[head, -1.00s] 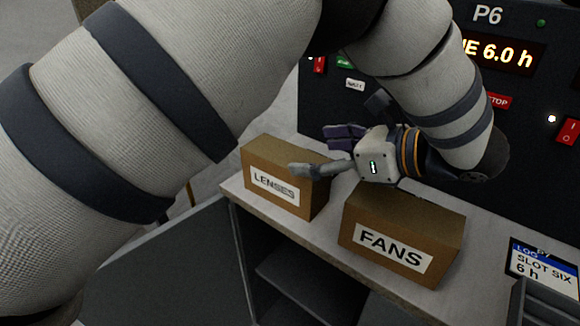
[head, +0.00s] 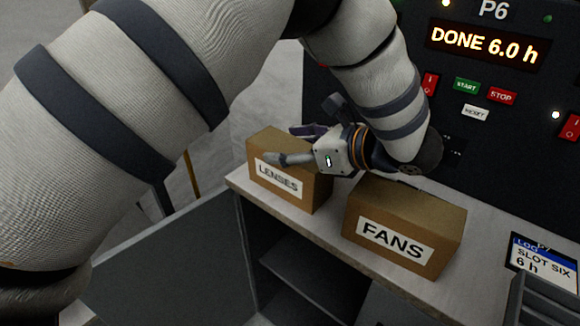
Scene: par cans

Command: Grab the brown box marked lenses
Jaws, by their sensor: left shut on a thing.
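The brown box marked LENSES (head: 292,194) stands upright on the left end of the light shelf top, its white label facing me. My left gripper (head: 284,146) reaches in from the right over its top. One grey finger lies across the front face just above the label, and the other, darker finger is at the back of the box. The gripper is shut on the box, which still rests on the shelf top. The far finger's contact is partly hidden. My right gripper is not in view.
A brown box marked FANS (head: 405,220) stands just right of the LENSES box, with a small gap. Behind is a dark panel (head: 480,140) with a display reading DONE 6.0 h and buttons. A small screen (head: 540,268) is at the right. The grey cabinet front is below.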

